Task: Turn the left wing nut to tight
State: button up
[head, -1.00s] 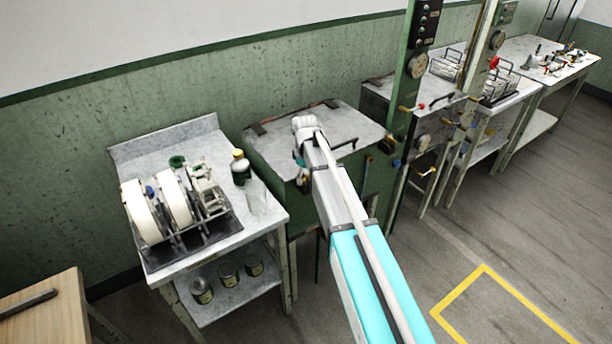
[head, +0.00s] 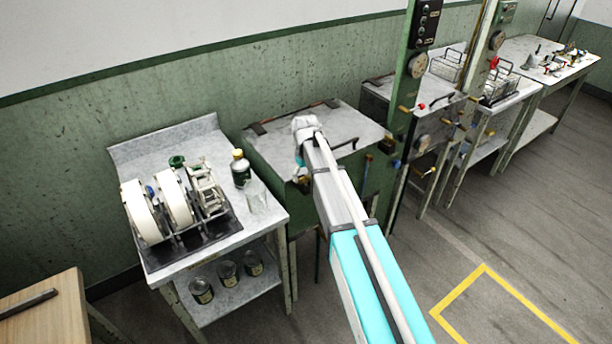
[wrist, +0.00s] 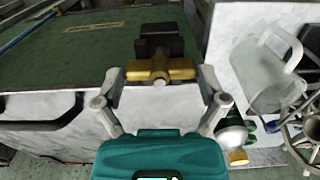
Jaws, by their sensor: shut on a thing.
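In the wrist view a brass wing nut (wrist: 160,71) with two wings lies crosswise in front of a dark block (wrist: 158,41) on the side of the green cabinet. My gripper (wrist: 162,77) is shut on it, with one finger at each end of the wings. In the head view my arm reaches to the front left of the green cabinet (head: 275,150); my fingers and the wing nut are hidden there. I see no second wing nut in the wrist view.
Left of the cabinet stands a table (head: 163,146) with white reels (head: 176,198), a dark bottle (head: 240,170) and a clear jug (head: 257,197). The jug (wrist: 262,75) is close on the right in the wrist view. A black handle (wrist: 42,117) is at left.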

aim_at(306, 175)
jog(key=o, duration=0.8)
jog(key=shift+n, duration=0.5)
jog(key=n, duration=0.5)
notch_tip(306, 175, up, 14)
jog(key=p, duration=1.4)
jog(key=shift+s+d+f+m+b, duration=1.85)
jog(key=shift+s+f+b, duration=1.5)
jog(key=shift+s, duration=0.65)
jog(key=shift+s+d+f+m+b, duration=1.85)
jog(key=shift+s+f+b, duration=1.45)
jog(key=shift+s, duration=0.7)
jog(key=shift+s+d+f+m+b, duration=1.6)
jog(key=shift+s+f+m+b, duration=0.5)
jog(key=shift+s+f+b, duration=1.6)
jog(key=shift+s+r+p, duration=0.3)
jog(key=shift+r+p, duration=0.1)
